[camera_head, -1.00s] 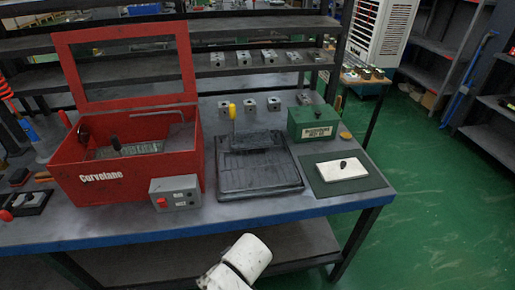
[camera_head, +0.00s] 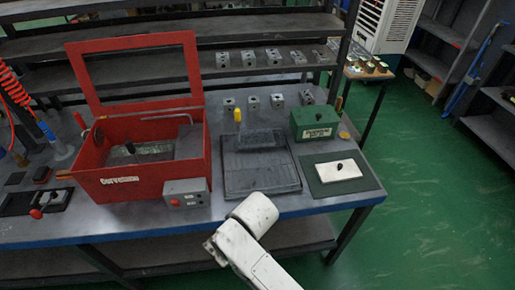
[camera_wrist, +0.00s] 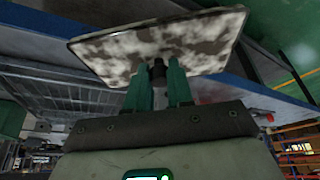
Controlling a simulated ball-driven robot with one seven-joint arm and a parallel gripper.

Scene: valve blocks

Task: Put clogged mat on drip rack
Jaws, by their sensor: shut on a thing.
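A flat mat (camera_wrist: 205,38), blotched white and dark, fills the upper part of the wrist view. My gripper (camera_wrist: 158,78) has its two green fingers shut on the dark knob of this mat and holds it up beneath a table edge. In the head view my white arm is at the bottom centre; the gripper and held mat are not visible there. A black ridged tray with a raised back part (camera_head: 262,176), which looks like the drip rack, lies on the bench behind the arm. I see no mat on it.
An open red box (camera_head: 150,181) stands left of the tray, with a grey switch box (camera_head: 186,193) in front. A green box (camera_head: 316,123) and a white plate with a black knob (camera_head: 338,170) on a dark pad (camera_head: 368,180) are at the right.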

